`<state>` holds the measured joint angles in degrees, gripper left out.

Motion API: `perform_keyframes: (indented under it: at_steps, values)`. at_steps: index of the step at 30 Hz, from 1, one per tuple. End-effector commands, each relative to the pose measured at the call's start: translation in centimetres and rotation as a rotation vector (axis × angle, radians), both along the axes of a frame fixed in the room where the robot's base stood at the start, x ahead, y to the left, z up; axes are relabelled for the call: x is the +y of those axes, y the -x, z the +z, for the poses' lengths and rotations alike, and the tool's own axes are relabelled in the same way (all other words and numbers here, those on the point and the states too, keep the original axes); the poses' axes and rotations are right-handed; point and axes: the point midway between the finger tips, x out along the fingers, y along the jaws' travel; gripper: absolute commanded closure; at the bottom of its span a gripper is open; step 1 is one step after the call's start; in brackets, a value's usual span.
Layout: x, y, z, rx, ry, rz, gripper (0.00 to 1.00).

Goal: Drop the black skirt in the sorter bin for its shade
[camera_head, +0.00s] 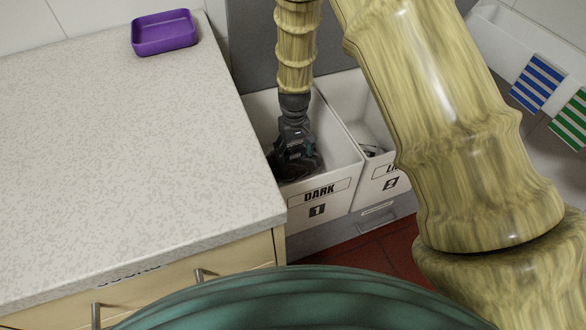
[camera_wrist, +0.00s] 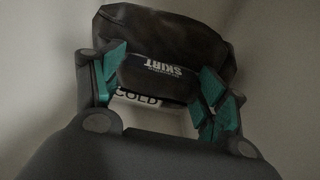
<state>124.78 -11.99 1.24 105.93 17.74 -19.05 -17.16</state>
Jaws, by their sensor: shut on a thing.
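The black skirt (camera_wrist: 168,42) shows in the wrist view as a dark folded bundle with a "SKIRT" label. My gripper (camera_wrist: 160,82) is shut on it, with teal pads at its left and right sides. In the head view my gripper (camera_head: 297,152) points down inside the white sorter bin marked "DARK 1" (camera_head: 320,192). The skirt is a dark patch below the fingers there, mostly hidden. I cannot tell whether it touches the bin floor. A second white bin, marked 2 (camera_head: 391,183), stands to the right, its label partly covered by my arm.
A speckled counter (camera_head: 120,130) with a purple tray (camera_head: 163,33) lies left of the bins. A white patch reading "COLD" (camera_wrist: 137,99) shows below the skirt's label. Blue-striped (camera_head: 537,82) and green-striped (camera_head: 572,120) cloths hang at the right. Dark items lie in bin 2.

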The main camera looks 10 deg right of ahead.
Motion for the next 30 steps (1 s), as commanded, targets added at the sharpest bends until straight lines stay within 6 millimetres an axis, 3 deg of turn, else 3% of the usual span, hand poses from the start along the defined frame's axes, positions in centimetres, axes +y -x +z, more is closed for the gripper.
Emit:
perform_keyframes:
  at_steps: [3, 18, 30]
  values:
    - [0.0, 0.1, -2.3, 0.003, 0.001, -0.001, 0.58]
    - [0.2, -0.1, -7.1, 0.001, 0.0, 0.001, 0.58]
    - [0.2, -0.1, -7.4, 0.0, 0.0, 0.002, 0.58]
